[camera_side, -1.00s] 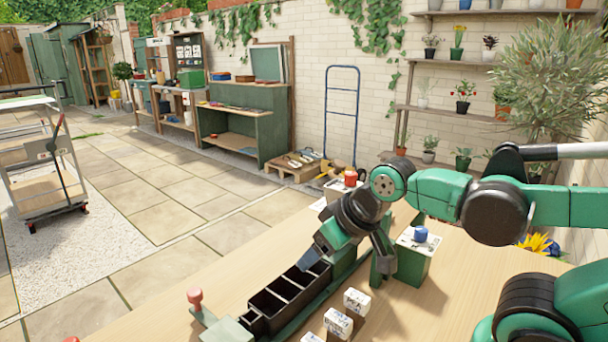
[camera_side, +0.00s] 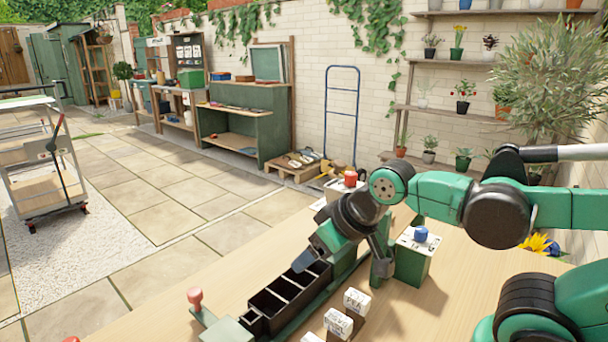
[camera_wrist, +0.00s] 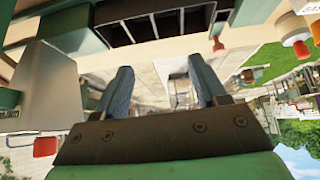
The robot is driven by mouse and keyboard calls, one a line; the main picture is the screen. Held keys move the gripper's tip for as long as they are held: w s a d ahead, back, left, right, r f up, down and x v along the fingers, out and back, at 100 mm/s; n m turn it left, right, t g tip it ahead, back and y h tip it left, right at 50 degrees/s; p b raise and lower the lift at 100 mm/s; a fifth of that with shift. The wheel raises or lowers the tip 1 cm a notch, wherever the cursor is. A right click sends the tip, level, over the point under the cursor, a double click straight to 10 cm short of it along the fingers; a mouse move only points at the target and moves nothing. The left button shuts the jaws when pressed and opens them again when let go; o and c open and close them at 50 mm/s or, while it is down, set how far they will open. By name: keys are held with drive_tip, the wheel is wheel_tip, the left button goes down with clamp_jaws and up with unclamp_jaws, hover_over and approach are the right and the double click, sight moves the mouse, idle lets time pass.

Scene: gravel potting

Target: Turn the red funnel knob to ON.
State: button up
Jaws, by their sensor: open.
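A red knob (camera_side: 350,177) stands on a pale-topped box (camera_side: 336,190) behind my wrist in the side view. My arm hides part of that box, and the knob's setting cannot be read. My gripper (camera_side: 343,262) is open above the table, in front of the red knob and apart from it. One finger hangs over the far end of the black tray. In the wrist view my gripper (camera_wrist: 160,70) has two blue-grey fingers spread with nothing between them. Several red parts show there, including one right of the fingers (camera_wrist: 219,47); I cannot tell which is the funnel knob.
A green box (camera_side: 413,262) with a blue knob (camera_side: 421,233) stands right of my gripper. The black divided tray (camera_side: 270,308) lies below left. A pinkish-red handle (camera_side: 195,297) stands at its left. White labelled blocks (camera_side: 357,301) stand in front.

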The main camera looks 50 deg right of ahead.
sight(351, 173)
drive_tip(key=d+r+m, duration=0.1)
drive_tip(key=d+r, duration=0.1)
drive_tip(key=w+d+r+m+g+h, duration=0.1)
drive_tip(key=d+r+m, duration=0.1)
drive_tip(key=w+d+r+m+g+h, duration=0.1)
drive_tip(key=d+r, duration=0.1)
drive_tip(key=d, duration=0.1)
drive_tip(key=shift+w+r+m, duration=0.25)
drive_tip(key=shift+r+m, duration=0.05)
drive_tip(key=shift+r, duration=0.05)
drive_tip(key=d+r+m, duration=0.1)
drive_tip(key=d, duration=0.1)
drive_tip(key=d+r+m+g, duration=0.1)
drive_tip(key=d+r, duration=0.1)
drive_tip(key=d+r+m+h, duration=0.1)
drive_tip(key=d+m, duration=0.1)
drive_tip(key=shift+d+r+g, duration=0.15)
drive_tip(key=shift+r+g, duration=0.2)
drive_tip(key=shift+g, duration=0.05)
drive_tip(key=shift+d, duration=0.25)
drive_tip(key=shift+x, duration=2.6)
drive_tip(key=shift+s, duration=0.1)
clamp_jaws()
